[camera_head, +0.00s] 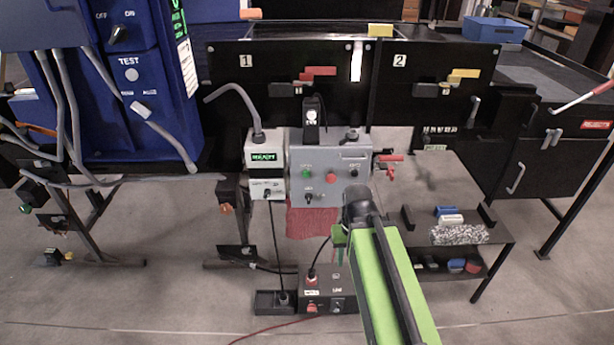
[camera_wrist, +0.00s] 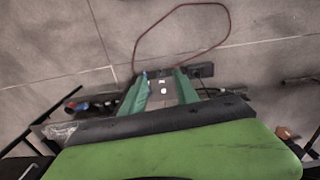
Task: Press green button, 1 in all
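The green button (camera_head: 306,175) is a small round knob on the left of the front of a grey control box (camera_head: 320,196). A red button (camera_head: 331,177) sits to its right on the same face. My gripper (camera_head: 340,238) is in front of and below the box, to the right of the green button and apart from it. In the wrist view my gripper (camera_wrist: 160,73) points down, its two green fingers apart with nothing held between them. The green button cannot be made out in the wrist view.
A white-and-black module (camera_head: 265,152) adjoins the box on the left. A low shelf (camera_head: 475,240) with small items stands right. A dark switch box (camera_head: 330,290) with cables lies on the floor below. The conveyor frame (camera_head: 290,105) runs behind.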

